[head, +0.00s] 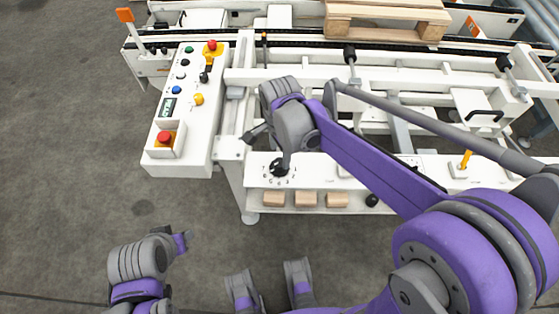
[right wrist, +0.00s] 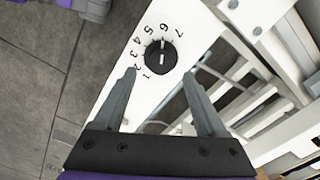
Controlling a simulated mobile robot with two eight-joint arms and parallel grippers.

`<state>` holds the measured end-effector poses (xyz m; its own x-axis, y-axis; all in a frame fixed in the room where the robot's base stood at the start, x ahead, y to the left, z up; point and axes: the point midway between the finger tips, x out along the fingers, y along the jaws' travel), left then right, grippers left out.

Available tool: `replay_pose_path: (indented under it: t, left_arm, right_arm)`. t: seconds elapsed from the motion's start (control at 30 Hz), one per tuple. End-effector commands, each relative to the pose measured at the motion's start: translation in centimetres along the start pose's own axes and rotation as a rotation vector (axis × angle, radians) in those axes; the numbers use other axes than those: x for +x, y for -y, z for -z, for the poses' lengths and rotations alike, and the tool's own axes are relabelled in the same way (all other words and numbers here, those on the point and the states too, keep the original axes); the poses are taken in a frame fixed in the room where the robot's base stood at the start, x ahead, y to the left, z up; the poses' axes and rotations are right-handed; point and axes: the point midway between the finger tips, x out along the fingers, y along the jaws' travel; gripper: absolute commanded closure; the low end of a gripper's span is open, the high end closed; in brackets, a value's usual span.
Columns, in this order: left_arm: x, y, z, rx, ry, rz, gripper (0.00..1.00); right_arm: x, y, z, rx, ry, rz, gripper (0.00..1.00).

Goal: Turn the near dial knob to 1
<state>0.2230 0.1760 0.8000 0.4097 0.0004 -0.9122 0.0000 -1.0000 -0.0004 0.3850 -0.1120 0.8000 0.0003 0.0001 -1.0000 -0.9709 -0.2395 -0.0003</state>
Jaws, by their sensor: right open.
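The near dial knob (head: 279,167) is black and round. It sits on the white front panel of the machine, partly covered by my right gripper. In the right wrist view the knob (right wrist: 161,58) has digits 1 to 7 around it. Its white mark points up in the picture, roughly toward 6; the exact setting is hard to read. My right gripper (right wrist: 159,73) is open and empty. Its fingertips lie to either side just below the knob in that view, not closed on it. My left gripper (head: 178,243) is low at left, away from the panel; its jaw opening is unclear.
A white control box (head: 190,125) with coloured buttons stands left of the dial. Several wooden blocks (head: 306,199) sit below the dial. A yellow lever (head: 465,159) is to the right. A wooden pallet (head: 385,15) lies at the back. The floor at left is clear.

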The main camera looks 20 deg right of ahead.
Motion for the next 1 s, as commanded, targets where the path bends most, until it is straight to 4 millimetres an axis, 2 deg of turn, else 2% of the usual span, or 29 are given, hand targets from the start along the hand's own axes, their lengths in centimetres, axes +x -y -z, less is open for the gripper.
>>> replay_pose_path:
  t: [0.1,0.3,0.67,1.0]
  left_arm:
    - [0.6,0.0,-0.3,0.0,0.002,0.0,0.5]
    - [1.0,0.0,-0.5,0.0,0.004,0.0,0.5]
    - [1.1,0.0,-0.5,0.0,0.004,0.0,0.5]
    - [1.1,0.0,-0.5,0.0,0.004,0.0,0.5]
  right_arm:
    - [2.4,0.0,0.0,0.0,0.0,0.0,0.26]
    - [4.5,0.0,0.0,-0.001,0.0,0.0,0.26]
    - [5.0,0.0,0.0,-0.001,0.0,0.001,0.26]
    - [5.0,0.0,0.0,-0.002,0.0,0.001,0.85]
